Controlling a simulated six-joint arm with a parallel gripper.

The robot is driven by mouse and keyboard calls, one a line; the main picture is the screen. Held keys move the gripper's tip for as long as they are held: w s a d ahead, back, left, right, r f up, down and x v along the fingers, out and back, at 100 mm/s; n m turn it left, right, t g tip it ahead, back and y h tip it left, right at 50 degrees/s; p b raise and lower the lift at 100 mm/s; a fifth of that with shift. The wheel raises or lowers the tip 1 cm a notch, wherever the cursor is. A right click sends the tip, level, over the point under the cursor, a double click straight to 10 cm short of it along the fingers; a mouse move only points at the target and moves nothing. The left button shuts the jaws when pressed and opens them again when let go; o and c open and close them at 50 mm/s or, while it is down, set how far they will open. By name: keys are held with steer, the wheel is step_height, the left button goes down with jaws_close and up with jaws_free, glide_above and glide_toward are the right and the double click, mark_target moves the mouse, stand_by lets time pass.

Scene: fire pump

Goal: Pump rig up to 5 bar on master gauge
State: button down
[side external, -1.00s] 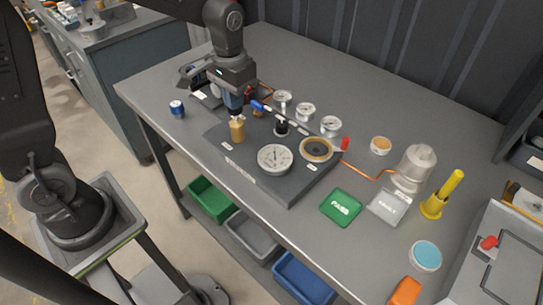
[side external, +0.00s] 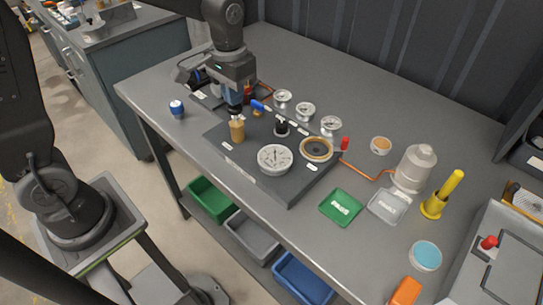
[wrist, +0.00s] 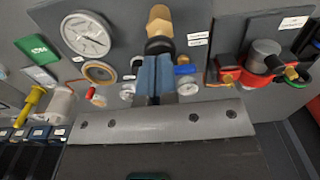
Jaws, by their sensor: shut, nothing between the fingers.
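The master gauge, a large white dial (side external: 275,158), sits at the front of the dark rig plate (side external: 290,190); it also shows in the wrist view (wrist: 86,34). Its reading is too small to tell. A brass-coloured cylinder (side external: 237,130) stands upright at the plate's left side, also in the wrist view (wrist: 158,22). My gripper (side external: 236,108) is shut and empty, pointing down just above or behind this cylinder; I cannot tell if they touch. Its blue-grey fingers (wrist: 155,72) show together in the wrist view. A red pump-like body (wrist: 235,68) shows right of them, mostly hidden in the side view.
Three small gauges (side external: 305,111), a blue lever (side external: 260,106) and a brown-faced ring (side external: 317,149) crowd the rig. A copper pipe runs right to a grey vessel (side external: 415,165). Green (side external: 341,207) and grey (side external: 389,207) trays lie in front. The table's back is clear.

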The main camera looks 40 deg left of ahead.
steer(key=shift+f, duration=1.7)
steer(key=shift+r, duration=1.95)
steer(key=shift+f, duration=0.1)
steer(key=shift+f, duration=1.8)
steer(key=shift+r, duration=1.9)
steer(key=shift+f, duration=0.1)
